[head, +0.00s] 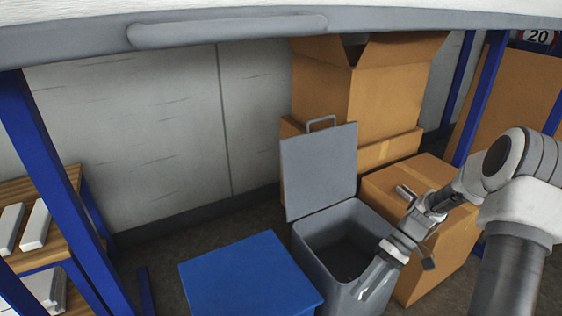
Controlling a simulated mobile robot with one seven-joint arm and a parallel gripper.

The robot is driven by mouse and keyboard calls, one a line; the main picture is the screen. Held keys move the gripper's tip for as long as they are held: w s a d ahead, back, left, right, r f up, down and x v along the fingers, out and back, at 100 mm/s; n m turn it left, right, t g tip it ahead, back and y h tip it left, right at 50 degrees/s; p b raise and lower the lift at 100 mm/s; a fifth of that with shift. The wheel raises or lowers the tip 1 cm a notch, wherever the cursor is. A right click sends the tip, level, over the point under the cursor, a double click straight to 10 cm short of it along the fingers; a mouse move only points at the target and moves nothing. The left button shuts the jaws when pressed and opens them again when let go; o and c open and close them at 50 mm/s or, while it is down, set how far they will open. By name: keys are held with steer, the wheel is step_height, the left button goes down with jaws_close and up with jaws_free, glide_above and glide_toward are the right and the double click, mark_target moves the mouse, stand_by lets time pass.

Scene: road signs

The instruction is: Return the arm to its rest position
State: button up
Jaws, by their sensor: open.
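My arm comes in from the right of the head view and reaches down to the left. My gripper (374,283) is at its end, over the right front part of a grey bin (318,268). The jaws are open, and I see nothing between them. The bin's lid (318,170) stands raised at the back with its handle up. The bin's inside is dark, and I cannot make out any contents.
A blue box (248,275) stands left of the bin. Cardboard boxes (372,85) are stacked behind it, and another carton (415,185) stands close behind my forearm. Blue rack posts (50,165) and wooden shelves stand left. A round "20" sign (538,37) shows top right.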

steer(key=s+a+r+m+t+h, duration=0.1)
steer(key=s+a+r+t+h, duration=0.2)
steer(key=r, duration=0.6)
steer(key=s+a+r+m+t+h, duration=0.1)
steer(key=s+r+t+h, duration=0.1)
steer(key=s+r+t, duration=0.35)
steer(key=s+a+r+m+t+h, duration=0.1)
steer(key=s+a+r+t+h, duration=0.3)
steer(key=r, duration=0.7)
step_height(320, 180, up, 27)
steer(key=s+d+g+y+p, duration=0.1)
steer(key=d+p, duration=0.1)
steer(key=p, duration=2.4)
steer(key=shift+m+p, duration=0.3)
